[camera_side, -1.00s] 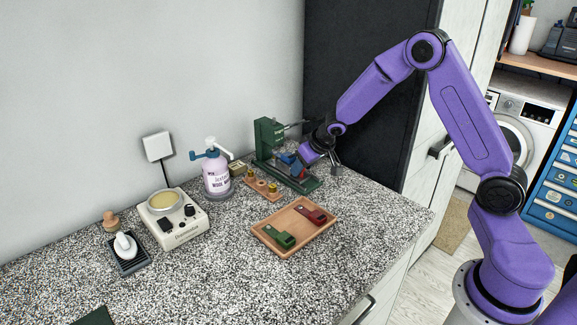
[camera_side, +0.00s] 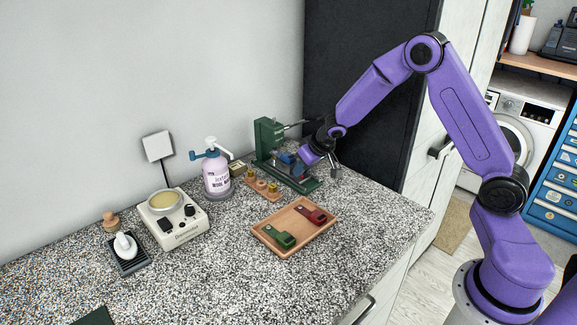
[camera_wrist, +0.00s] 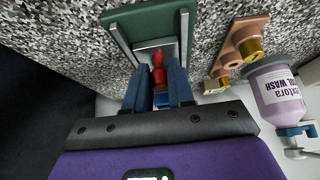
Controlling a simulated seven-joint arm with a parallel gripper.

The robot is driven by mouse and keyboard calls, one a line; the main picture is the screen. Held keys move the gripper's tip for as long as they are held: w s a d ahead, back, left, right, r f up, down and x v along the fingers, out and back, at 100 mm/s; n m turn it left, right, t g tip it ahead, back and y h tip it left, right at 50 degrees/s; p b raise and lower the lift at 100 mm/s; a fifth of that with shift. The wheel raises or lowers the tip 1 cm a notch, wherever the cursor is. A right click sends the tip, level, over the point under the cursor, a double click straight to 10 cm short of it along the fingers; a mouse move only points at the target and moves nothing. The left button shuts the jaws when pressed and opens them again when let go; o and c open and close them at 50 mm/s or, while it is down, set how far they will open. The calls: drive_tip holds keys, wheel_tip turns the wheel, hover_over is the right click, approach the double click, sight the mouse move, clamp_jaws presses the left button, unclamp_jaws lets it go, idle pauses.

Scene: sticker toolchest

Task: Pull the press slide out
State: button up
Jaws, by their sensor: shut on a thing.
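The green press (camera_side: 270,137) stands at the back right of the counter, with its base plate reaching forward under my gripper. In the wrist view its green base (camera_wrist: 149,22) shows with a grey metal slide (camera_wrist: 150,46) between its rails. My gripper (camera_side: 300,169) is low over the press base. In the wrist view its blue fingers (camera_wrist: 159,82) are closed around a red knob (camera_wrist: 158,62) at the near end of the slide. The fingers partly hide the knob, and my wrist hides part of the press in the side view.
A wooden block with brass pieces (camera_side: 262,188) and a wash bottle (camera_side: 216,172) stand left of the press. A wooden tray (camera_side: 296,228) with a green and a red piece lies in front. A hot plate (camera_side: 172,220) is further left. A dark panel stands close behind my arm.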

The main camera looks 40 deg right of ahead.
drive_tip(key=o, duration=0.7)
drive_tip(key=shift+r, duration=3.05)
